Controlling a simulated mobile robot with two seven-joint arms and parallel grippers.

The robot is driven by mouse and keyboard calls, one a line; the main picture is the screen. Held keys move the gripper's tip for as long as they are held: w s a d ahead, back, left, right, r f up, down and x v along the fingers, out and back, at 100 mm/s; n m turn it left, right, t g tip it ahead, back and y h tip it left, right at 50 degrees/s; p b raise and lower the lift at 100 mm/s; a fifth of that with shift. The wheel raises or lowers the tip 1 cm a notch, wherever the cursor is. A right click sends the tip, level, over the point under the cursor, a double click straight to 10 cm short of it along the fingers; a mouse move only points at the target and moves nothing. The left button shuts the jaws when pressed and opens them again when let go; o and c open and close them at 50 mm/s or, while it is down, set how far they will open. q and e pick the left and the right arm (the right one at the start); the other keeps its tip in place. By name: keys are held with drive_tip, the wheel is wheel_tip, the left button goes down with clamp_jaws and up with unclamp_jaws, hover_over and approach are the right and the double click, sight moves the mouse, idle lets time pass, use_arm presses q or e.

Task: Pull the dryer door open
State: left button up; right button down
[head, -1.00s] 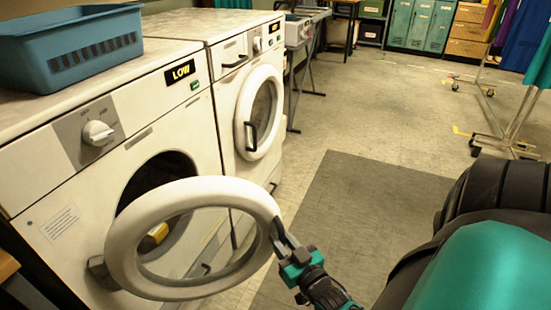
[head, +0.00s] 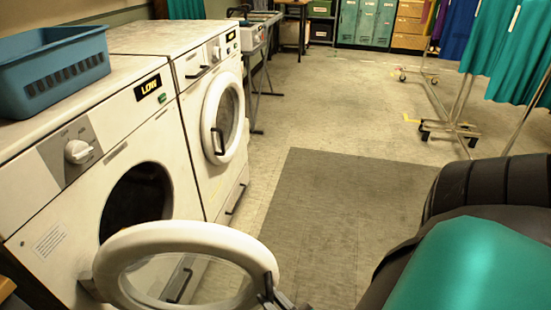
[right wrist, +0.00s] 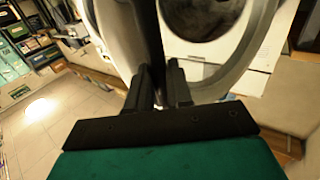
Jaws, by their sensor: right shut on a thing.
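The near machine (head: 110,170), labelled LOW, has its round white door (head: 178,240) swung well out on its left-hand hinge. The dark round drum opening (head: 135,200) shows behind it. My right gripper (head: 270,296) is at the door's free right edge, low in the head view and partly cut off by the frame. In the right wrist view its two dark fingers (right wrist: 160,88) are closed around the dark door handle (right wrist: 148,40), with the white door ring beside it. My left gripper does not show.
A blue basket (head: 55,70) sits on top of the near machine. A second white machine (head: 210,120) with its round door shut stands beyond it. A grey mat (head: 320,215) lies on open floor to the right. A wheeled rack (head: 450,128) with teal cloth stands farther right.

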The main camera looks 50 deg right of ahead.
drive_tip(key=shift+w+a, duration=0.2)
drive_tip(key=shift+a, duration=0.35)
drive_tip(key=c, duration=1.1)
unclamp_jaws()
drive_tip(key=shift+d, duration=0.1)
drive_tip(key=s+a, duration=0.1)
drive_tip(key=s, duration=1.2)
drive_tip(key=shift+a, duration=0.25)
drive_tip(key=shift+c, duration=0.4)
